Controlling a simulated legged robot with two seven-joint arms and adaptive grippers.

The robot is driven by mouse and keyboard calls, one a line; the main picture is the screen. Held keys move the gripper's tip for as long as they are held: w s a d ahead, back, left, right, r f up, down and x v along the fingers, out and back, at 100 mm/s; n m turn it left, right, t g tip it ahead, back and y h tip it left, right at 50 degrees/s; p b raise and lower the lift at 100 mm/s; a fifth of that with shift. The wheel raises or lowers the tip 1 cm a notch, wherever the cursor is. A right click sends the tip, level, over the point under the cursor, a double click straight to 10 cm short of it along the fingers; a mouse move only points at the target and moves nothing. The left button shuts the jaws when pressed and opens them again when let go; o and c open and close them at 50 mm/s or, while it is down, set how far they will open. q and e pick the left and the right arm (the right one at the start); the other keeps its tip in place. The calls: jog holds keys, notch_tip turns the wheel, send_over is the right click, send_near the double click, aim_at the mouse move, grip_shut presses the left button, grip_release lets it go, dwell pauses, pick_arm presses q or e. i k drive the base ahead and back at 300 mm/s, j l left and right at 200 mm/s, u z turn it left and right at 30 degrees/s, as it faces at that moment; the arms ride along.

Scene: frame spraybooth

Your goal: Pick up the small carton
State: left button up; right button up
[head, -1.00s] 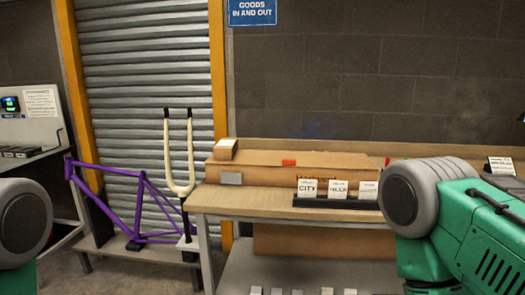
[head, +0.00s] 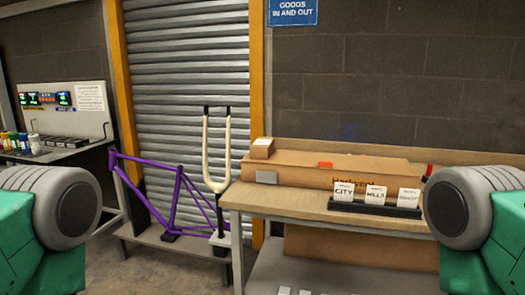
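The long box lies on a wooden-topped bench (head: 290,200). Both my arms show only as green and grey links at the left and right edges of the head view. Neither gripper is in the picture, so I cannot see their fingers or what they hold.
A black holder with white cards (head: 375,208) stands at the bench's front edge. A purple bicycle frame (head: 150,196) and a cream fork (head: 217,160) stand on a low stand left of the bench. A side table (head: 40,155) with bottles is far left.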

aim_at(262, 148)
jog(key=i+j+z, duration=0.15)
jog(key=i+z, duration=0.15)
jog(key=i, duration=0.15)
jog(key=i+j+z, duration=0.3)
jog(key=i, duration=0.15)
jog(key=i+j+z, duration=0.35)
jog(key=i+l, duration=0.05)
jog(key=i, duration=0.05)
